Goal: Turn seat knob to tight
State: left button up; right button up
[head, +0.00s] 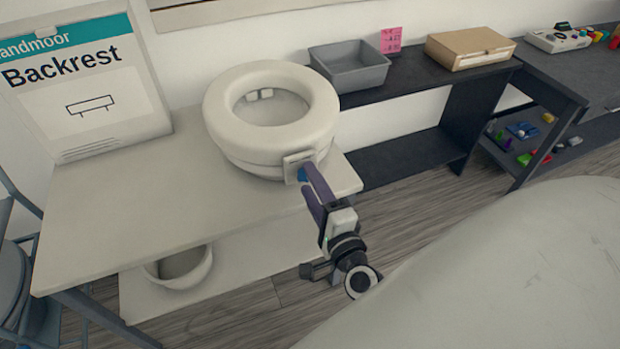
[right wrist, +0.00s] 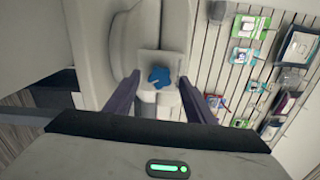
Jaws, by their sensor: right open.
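A white ring-shaped raised seat (head: 222,128) stands on the pale table at the left of the head view. A light bracket (head: 290,163) is on its front right side, with a blue knob (head: 303,174) on it, mostly hidden by my gripper. In the right wrist view the blue lobed knob (right wrist: 160,77) sits on a square pale plate. My right gripper (head: 307,180) has its purple fingers open at the bracket. In the right wrist view its fingers stand to either side of the knob, with gaps visible. My left gripper is not in view.
The pale table (head: 110,215) has a standing "Backrest" box (head: 95,100) and a lower shelf with a white bowl (head: 185,268). A grey bin (head: 350,75) and a cardboard box (head: 470,48) are on the dark shelf behind. Packages hang on a slatted wall (right wrist: 225,50).

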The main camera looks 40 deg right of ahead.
jog(key=b+v, duration=0.1)
jog(key=v, duration=0.8)
jog(key=shift+s, duration=0.25)
jog(key=shift+a, duration=0.15)
jog(key=a+f+n+g+y, duration=0.3)
jog(key=a+f+n+y, duration=0.4)
jog(key=a+n, duration=0.45)
jog(key=s+f+n+g, duration=0.6)
jog(key=s+f+n, duration=0.1)
jog(key=f+n, duration=0.5)
jog(key=shift+s+d+f+h, duration=0.2)
jog(key=shift+s+d+h, duration=0.1)
jog(key=shift+s+d, duration=0.1)
